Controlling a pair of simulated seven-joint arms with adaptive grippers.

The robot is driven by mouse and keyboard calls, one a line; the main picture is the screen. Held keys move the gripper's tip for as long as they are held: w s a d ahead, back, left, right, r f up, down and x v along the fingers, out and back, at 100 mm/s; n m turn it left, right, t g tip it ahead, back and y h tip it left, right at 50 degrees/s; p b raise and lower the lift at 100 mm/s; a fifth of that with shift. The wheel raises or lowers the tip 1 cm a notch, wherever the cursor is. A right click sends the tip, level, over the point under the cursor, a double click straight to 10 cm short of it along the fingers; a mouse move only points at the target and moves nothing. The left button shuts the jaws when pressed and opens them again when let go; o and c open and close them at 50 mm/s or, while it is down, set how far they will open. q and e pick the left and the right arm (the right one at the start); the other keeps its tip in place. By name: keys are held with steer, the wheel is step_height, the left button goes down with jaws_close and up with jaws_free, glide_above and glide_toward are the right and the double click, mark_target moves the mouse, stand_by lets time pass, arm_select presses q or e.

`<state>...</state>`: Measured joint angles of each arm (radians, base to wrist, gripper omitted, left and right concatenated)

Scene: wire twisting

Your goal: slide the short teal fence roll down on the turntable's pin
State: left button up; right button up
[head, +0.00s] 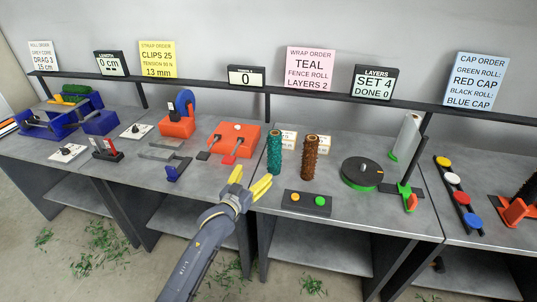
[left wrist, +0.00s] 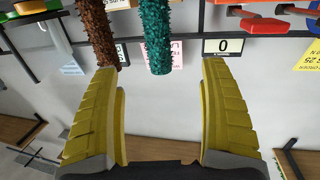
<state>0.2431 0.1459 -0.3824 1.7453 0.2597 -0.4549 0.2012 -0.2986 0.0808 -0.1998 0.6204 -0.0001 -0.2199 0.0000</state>
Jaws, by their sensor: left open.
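The teal fence roll (head: 275,152) stands upright on the bench, left of the taller-looking brown roll (head: 310,157). In the left wrist view the teal roll (left wrist: 156,38) shows beyond my fingers and between them. The turntable (head: 361,173) is a dark disc with a green rim, right of both rolls, with a short pin (head: 363,167) near its middle. My left gripper (head: 250,187) is open and empty at the front of the bench, in front of the teal roll and apart from it. Its yellow fingers also show spread in the left wrist view (left wrist: 163,115). My right gripper is not seen.
A button box (head: 307,202) with orange and green buttons sits in front of the rolls. An orange machine (head: 236,140) stands to the left. A white roll on a green stand (head: 405,138) is behind the turntable. Coloured caps (head: 453,177) lie farther right.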

mark_target(272, 153)
arm_select(q)
steer(key=shift+d+x, duration=0.15)
steer(key=shift+x, duration=4.2)
steer(key=shift+d+x, duration=0.15)
steer(key=shift+x, duration=4.15)
steer(key=shift+s, duration=0.1)
steer(key=c, duration=1.4)
steer(key=shift+o, duration=0.2)
steer(key=shift+r, duration=0.15)
